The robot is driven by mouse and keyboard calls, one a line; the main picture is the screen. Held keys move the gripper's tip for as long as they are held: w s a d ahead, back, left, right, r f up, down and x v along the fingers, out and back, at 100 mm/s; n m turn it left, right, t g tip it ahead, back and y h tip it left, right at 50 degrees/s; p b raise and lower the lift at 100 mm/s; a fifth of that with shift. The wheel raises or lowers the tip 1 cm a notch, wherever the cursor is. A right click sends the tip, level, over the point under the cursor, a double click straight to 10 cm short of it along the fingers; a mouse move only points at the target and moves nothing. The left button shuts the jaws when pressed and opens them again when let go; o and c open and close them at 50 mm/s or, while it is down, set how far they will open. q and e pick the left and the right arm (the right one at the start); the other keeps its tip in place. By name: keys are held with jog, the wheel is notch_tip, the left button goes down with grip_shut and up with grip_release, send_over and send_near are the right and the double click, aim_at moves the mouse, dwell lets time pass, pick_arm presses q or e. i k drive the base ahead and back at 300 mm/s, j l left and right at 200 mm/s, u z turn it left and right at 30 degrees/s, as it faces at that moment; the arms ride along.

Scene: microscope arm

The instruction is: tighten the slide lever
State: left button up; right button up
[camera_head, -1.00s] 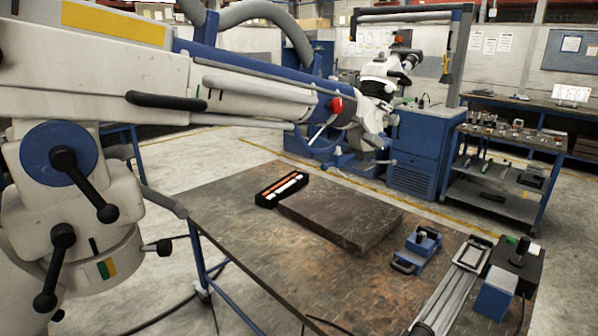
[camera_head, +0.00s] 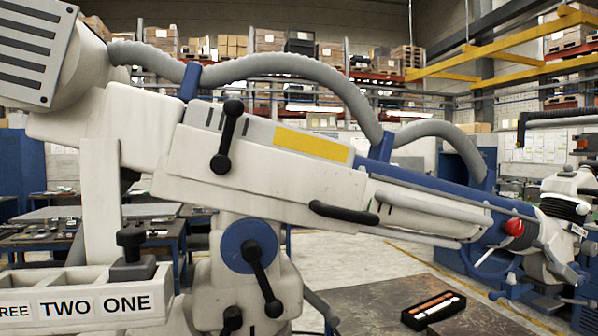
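The white and blue microscope arm (camera_head: 330,190) slopes down from upper left to right across the camera_head view. A black ball-ended lever (camera_head: 228,137) stands steeply on the side of its upper white housing; it may be the slide lever, but no label tells. A second black lever (camera_head: 262,280) hangs slanted from a blue disc below, and another black knob (camera_head: 232,318) is cut off by the bottom edge. A red knob (camera_head: 514,228) sits near the arm's far end. How tight any lever is cannot be seen. Neither of my grippers shows.
A box with compartments labelled TWO and ONE (camera_head: 85,305) stands at lower left, with a black knob (camera_head: 131,243) above it. A worktable (camera_head: 370,300) bears a black tray (camera_head: 433,312) of small rods. Grey hoses (camera_head: 290,65) arch over the arm. Floor shows behind.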

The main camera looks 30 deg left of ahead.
aim_at(234, 107)
jog(key=u, duration=1.4)
